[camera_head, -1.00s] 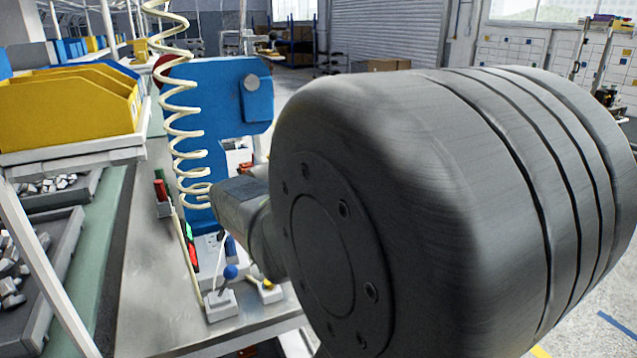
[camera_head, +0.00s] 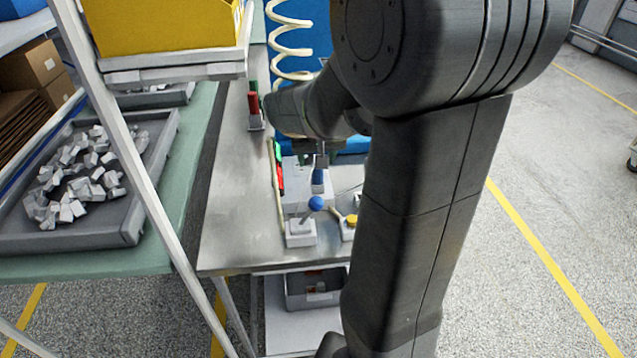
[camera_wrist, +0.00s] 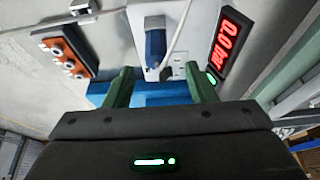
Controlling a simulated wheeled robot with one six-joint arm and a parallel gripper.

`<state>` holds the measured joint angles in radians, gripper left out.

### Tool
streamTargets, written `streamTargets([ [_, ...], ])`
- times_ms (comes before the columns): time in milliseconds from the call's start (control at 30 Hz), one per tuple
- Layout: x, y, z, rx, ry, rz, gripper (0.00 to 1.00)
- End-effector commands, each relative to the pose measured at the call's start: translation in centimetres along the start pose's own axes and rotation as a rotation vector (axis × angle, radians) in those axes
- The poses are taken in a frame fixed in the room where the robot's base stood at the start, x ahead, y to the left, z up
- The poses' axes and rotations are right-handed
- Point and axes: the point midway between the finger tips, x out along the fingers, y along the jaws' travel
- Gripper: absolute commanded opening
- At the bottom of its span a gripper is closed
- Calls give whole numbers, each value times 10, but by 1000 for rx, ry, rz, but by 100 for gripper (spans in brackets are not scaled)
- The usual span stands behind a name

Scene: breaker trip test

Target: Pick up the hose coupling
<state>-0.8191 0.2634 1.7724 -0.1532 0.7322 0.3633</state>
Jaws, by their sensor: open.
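A small blue cylindrical piece (camera_wrist: 155,42), which looks like the hose coupling, stands on a pale block in the wrist view, with a pale cord beside it. A blue piece (camera_head: 318,178) also shows just below my gripper in the head view; I cannot tell for sure that it is the coupling. My gripper (camera_wrist: 161,80) is open, its two green fingers apart and nothing between their tips. The blue piece lies beyond the fingertips, roughly centred between them. In the head view, my arm hides most of my gripper and part of the bench.
A blue-knobbed lever (camera_head: 315,204) and a yellow button (camera_head: 351,220) stand near the metal bench's (camera_head: 235,225) front edge. A cream coiled hose (camera_head: 290,50) hangs behind. A red display (camera_wrist: 228,38) and an orange control box (camera_wrist: 62,50) flank the blue piece.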

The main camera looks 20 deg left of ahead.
Motion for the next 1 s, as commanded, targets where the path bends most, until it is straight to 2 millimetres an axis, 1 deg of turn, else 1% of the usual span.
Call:
streamTargets([
  [167, 13, 2, 1, 1, -4, 1, 51],
  [333, 37, 5, 1, 0, -4, 1, 51],
  [433, 47, 4, 1, 0, -2, 0, 51],
  [533, 53, 4, 1, 1, -1, -1, 51],
  [767, 54, 4, 0, 1, 0, -1, 51],
  [867, 54, 4, 0, 1, 0, -1, 33],
  [1000, 53, 4, 0, 1, 0, -1, 6],
])
